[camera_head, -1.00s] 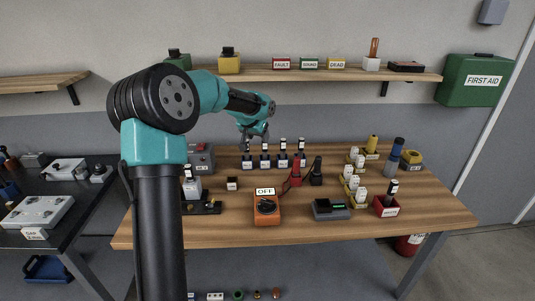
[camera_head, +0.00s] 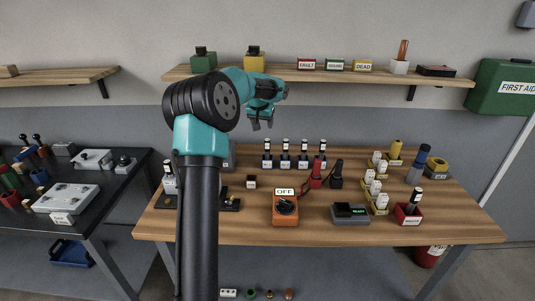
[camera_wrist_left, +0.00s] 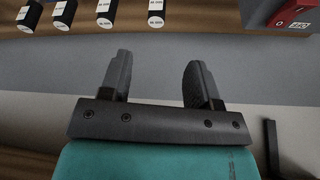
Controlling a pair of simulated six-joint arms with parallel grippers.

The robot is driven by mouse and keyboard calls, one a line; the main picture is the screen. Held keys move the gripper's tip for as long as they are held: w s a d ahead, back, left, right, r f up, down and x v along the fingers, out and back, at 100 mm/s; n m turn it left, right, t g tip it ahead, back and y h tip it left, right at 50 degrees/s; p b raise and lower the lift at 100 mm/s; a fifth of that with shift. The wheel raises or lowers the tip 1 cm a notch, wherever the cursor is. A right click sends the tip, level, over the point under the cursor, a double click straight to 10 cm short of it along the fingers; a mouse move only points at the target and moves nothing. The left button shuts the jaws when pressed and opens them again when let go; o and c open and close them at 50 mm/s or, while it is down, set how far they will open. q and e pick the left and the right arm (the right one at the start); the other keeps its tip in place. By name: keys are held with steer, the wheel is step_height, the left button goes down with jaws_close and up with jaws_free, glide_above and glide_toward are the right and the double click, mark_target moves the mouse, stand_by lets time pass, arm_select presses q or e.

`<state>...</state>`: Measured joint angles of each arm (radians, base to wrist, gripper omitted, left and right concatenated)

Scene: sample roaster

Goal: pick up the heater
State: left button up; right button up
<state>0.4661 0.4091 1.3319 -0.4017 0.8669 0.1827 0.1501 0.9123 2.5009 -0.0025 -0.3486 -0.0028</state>
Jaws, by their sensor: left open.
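No part in view carries a readable heater label, so I cannot tell for sure which one is the heater. Several small parts with black tops and white labels (camera_head: 286,157) stand upright in a row at the back of the table. A similar one (camera_head: 408,211) stands in a red holder at the right. My left gripper (camera_head: 263,122) is open and empty, in the air above and behind the row. In the left wrist view the open fingers (camera_wrist_left: 158,82) have nothing between them, and row parts (camera_wrist_left: 105,12) show at the top edge.
On the wooden table (camera_head: 240,226) are an orange meter reading OFF (camera_head: 285,210), a grey device with a green display (camera_head: 350,213) and yellow racks of white parts (camera_head: 376,190). A shelf (camera_head: 310,77) is behind my gripper. A black side table (camera_head: 100,200) stands left.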

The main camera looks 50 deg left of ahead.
mark_target(268, 145)
arm_select(q)
steer(key=x, duration=0.9)
steer(key=shift+w+f, duration=0.1)
steer(key=shift+f, duration=0.1)
steer(key=shift+f, duration=0.1)
steer(key=shift+x, duration=2.45)
steer(key=shift+w+d, duration=0.15)
steer(key=shift+c, duration=0.5)
jaws_close()
